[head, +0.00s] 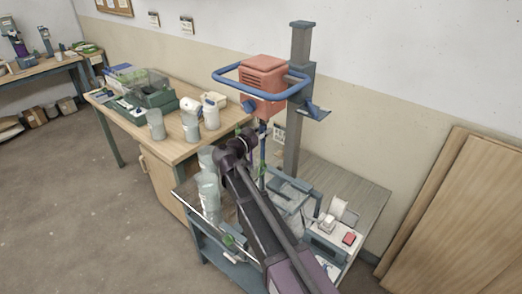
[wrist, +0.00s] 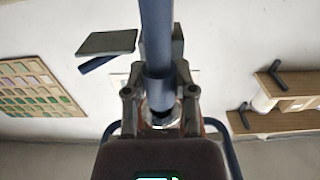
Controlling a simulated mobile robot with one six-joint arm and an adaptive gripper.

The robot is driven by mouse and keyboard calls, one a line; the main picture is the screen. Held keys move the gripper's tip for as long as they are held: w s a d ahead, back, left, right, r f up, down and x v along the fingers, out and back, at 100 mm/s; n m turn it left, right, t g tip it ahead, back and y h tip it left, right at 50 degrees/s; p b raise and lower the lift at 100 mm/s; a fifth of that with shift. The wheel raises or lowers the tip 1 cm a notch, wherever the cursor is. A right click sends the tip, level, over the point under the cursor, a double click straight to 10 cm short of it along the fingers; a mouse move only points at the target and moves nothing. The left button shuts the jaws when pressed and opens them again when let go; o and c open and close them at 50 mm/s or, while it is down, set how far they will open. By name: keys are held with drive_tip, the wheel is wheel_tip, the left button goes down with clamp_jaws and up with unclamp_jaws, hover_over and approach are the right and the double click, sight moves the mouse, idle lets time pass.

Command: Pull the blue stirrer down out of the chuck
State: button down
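The blue stirrer (head: 262,142) hangs upright under the red mixer head (head: 264,78). In the wrist view, which is upside down, its blue shaft (wrist: 157,35) runs from the top edge to a wider blue collar (wrist: 159,90). A pale metallic part, perhaps the chuck (wrist: 161,117), shows just beyond the collar. My gripper (wrist: 160,88) has one finger on each side of the collar, close to it. I cannot tell whether the fingers touch it. In the head view my gripper (head: 250,142) is at the shaft, below the mixer head. The stirrer's lower end is hidden.
A blue handlebar (head: 228,78) rings the mixer head, and a grey column (head: 299,100) stands behind. Clear buckets (head: 208,193) stand left of my arm. A blue frame (head: 308,190) and a box with a red button (head: 349,238) are to the right. A wooden bench (head: 178,147) is behind left.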

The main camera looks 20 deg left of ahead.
sight(262, 140)
idle(0.3)
drive_tip(key=shift+s+f, duration=0.1)
drive_tip(key=shift+f, duration=0.05)
idle(0.4)
drive_tip(key=shift+f+b, duration=1.6)
drive_tip(key=shift+b, duration=0.15)
drive_tip(key=shift+s, duration=0.2)
